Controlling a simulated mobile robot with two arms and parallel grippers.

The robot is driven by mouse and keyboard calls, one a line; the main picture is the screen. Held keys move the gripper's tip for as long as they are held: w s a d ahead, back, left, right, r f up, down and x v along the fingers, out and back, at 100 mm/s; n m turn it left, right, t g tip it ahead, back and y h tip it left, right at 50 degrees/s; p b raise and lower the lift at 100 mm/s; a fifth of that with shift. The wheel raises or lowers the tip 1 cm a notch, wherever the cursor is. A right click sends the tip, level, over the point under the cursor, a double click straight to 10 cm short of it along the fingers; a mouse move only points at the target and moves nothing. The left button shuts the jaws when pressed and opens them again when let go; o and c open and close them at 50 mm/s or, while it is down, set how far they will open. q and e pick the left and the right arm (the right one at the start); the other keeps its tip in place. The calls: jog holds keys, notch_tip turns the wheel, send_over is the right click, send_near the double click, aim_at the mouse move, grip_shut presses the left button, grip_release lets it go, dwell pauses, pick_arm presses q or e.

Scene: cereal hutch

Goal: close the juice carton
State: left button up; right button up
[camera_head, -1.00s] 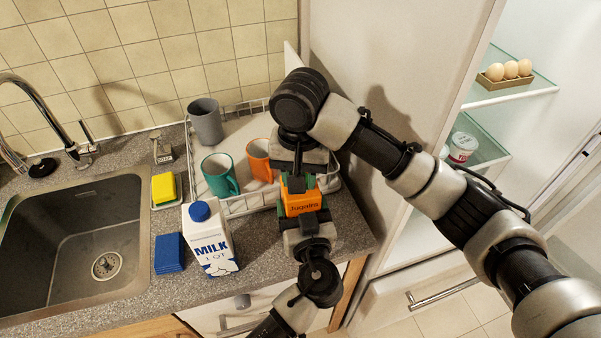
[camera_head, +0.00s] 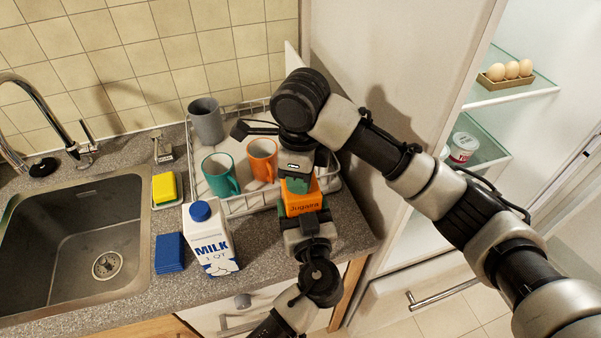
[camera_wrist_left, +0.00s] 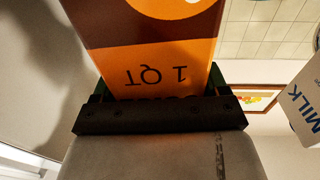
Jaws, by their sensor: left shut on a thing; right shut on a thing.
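The orange juice carton (camera_head: 303,205) is at the right end of the counter, near the dish rack. My left gripper (camera_head: 309,221) comes from below and is shut on it. In the left wrist view the carton (camera_wrist_left: 165,55) fills the space beyond the jaw, with "1 QT" upside down. My right gripper (camera_head: 297,187) points down from above at the carton's top and is shut there. Its green-padded fingers and wrist cover the carton's top, so the cap is hidden and I cannot tell how it sits.
A milk carton (camera_head: 210,242) with a blue cap stands left of the juice carton. The white dish rack (camera_head: 246,203) behind holds a green mug (camera_head: 218,177), an orange mug (camera_head: 262,160) and a grey cup (camera_head: 206,122). The fridge stands open at right.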

jog(key=shift+w, duration=0.1)
jog(key=o, duration=0.9)
jog(key=shift+c, duration=0.3)
